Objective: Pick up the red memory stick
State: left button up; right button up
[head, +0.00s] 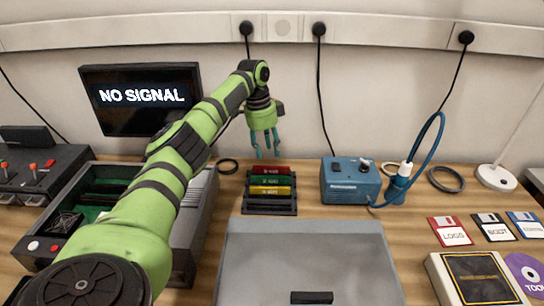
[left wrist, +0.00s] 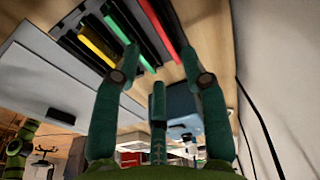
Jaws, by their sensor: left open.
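The red memory stick (head: 270,170) stands in a black rack (head: 270,210) on the wooden bench, at the far end of the row. A green stick (head: 270,180) and a yellow stick (head: 270,190) sit in front of it. My left gripper (head: 267,154) is open and empty, its fingers pointing down above and just behind the red stick. In the left wrist view the red stick (left wrist: 164,34) and the green stick (left wrist: 138,38) show between or beyond the open fingers (left wrist: 160,58). My right gripper is not in view.
A blue soldering station (head: 350,181) stands right of the rack, with a blue cabled iron holder (head: 397,190). An open computer case (head: 195,220) is on the left under my arm. A large grey case (head: 305,260) lies in front. Floppy disks (head: 450,231) lie at right.

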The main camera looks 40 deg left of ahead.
aim_at(271, 167)
pick_arm(q)
jog(key=shift+w+a+f, duration=0.1)
jog(key=shift+w, duration=0.05)
jog(key=shift+d+f, duration=0.25)
jog(key=shift+f, duration=0.9)
notch_tip(271, 167, down, 4)
jog(key=shift+w+d+r+p, duration=0.1)
jog(key=shift+d+r+p, duration=0.1)
jog(key=shift+p, duration=0.15)
jog(key=shift+f, duration=0.2)
grip_shut()
jog(key=shift+w+a, duration=0.1)
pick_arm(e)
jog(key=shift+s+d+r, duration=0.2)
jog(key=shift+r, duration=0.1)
